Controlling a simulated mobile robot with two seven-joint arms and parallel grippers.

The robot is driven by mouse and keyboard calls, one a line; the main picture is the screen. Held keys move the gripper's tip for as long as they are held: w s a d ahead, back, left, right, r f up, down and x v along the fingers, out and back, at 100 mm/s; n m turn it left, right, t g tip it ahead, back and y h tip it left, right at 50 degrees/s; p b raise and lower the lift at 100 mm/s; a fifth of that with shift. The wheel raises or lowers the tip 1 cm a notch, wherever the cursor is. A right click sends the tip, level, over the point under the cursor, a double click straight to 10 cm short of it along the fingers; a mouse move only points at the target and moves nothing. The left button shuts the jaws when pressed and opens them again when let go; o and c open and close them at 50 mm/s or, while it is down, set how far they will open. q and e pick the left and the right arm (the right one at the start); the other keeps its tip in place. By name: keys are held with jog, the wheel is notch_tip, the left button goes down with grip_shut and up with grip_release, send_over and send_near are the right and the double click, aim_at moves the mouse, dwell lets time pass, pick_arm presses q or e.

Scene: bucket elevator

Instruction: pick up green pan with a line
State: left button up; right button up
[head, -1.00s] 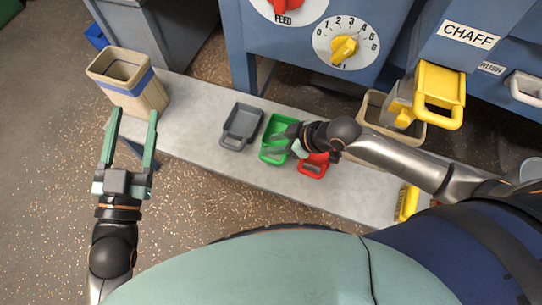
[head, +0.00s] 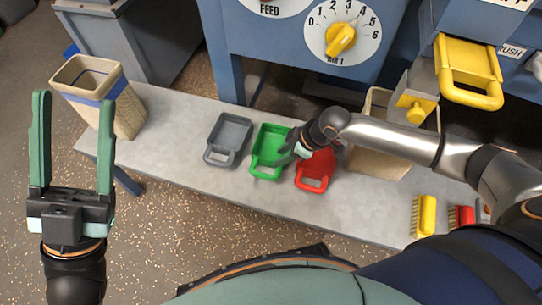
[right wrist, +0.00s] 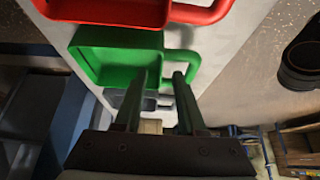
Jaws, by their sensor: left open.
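The green pan (head: 268,143) lies on the grey bench between the grey pan (head: 229,137) and the red pan (head: 316,168). No line on it can be made out. My right gripper (head: 292,150) is at its right edge, near the handle. In the right wrist view the green pan (right wrist: 105,62) is just beyond my right gripper (right wrist: 165,76). Its fingers are apart, with the looped handle (right wrist: 192,62) near the tips; whether they touch it is unclear. My left gripper (head: 73,110) is open and empty, at the left near the tan bucket.
The grey bench (head: 190,178) runs under the pans. A tan bucket (head: 128,115) with a blue band stands at its left end, another tan bucket (head: 375,158) behind the right arm. A yellow brush (head: 424,215) lies at right. The blue machine (head: 232,60) stands behind.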

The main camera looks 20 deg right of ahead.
aim_at(270, 161)
jog(key=b+x, duration=0.1)
jog(key=x, duration=0.2)
jog(key=b+x, duration=0.2)
jog(key=shift+w+a+f, duration=0.15)
jog(key=shift+a+f, duration=0.05)
jog(key=shift+a, duration=0.2)
pick_arm(q)
notch_tip(270, 161, down, 3)
jog(key=shift+d+f+n, duration=0.1)
jog(key=shift+d+n, duration=0.05)
jog(key=shift+n, duration=0.15)
jog(key=shift+w, duration=0.1)
pick_arm(e)
grip_shut()
dwell(0.5)
